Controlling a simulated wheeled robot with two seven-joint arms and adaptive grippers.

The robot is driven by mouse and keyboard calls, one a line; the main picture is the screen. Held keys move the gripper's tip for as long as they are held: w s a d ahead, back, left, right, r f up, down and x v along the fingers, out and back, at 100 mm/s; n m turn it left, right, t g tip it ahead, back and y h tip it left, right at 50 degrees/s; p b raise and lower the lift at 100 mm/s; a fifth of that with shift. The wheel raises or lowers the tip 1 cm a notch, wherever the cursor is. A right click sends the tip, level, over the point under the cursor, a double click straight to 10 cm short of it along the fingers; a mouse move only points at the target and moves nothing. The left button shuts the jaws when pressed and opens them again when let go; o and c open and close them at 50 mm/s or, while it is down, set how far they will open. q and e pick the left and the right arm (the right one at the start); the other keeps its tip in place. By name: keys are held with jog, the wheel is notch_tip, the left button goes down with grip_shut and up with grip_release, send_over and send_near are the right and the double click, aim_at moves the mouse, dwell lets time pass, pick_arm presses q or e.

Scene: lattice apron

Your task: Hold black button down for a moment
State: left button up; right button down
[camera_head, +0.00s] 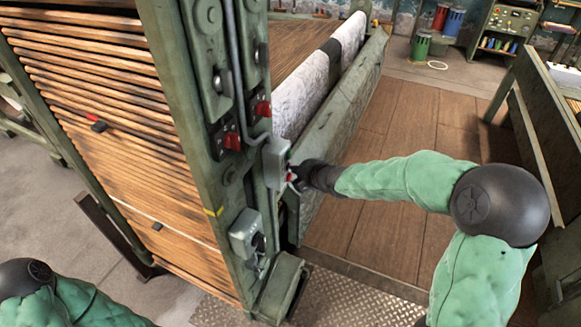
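A small grey-green control box (274,164) is fixed to the near face of the tall green machine post. Small green and red spots show along its right edge. My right gripper (297,178) is at that right edge, reaching in from the right, and appears to touch it or sit very close. Its fingers are small and partly hidden, so I cannot tell whether they are open or shut. I cannot make out a black button; the gripper or the box's side may hide it. My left arm shows only at the bottom left; its gripper is out of view.
The green post (205,120) carries red switches (232,141) and a lower grey box (245,234). Wooden slats (100,90) fill the left. A pale roll (325,75) lies behind. A bench (530,130) stands right. Open wooden floor (390,125) lies between.

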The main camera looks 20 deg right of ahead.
jog(key=shift+s+d+p, duration=0.5)
jog(key=shift+s+p, duration=0.1)
jog(key=shift+s, duration=0.05)
jog(key=s+d+p, duration=0.3)
jog(key=shift+s+d, duration=0.15)
jog(key=shift+s, duration=0.25)
dwell(0.5)
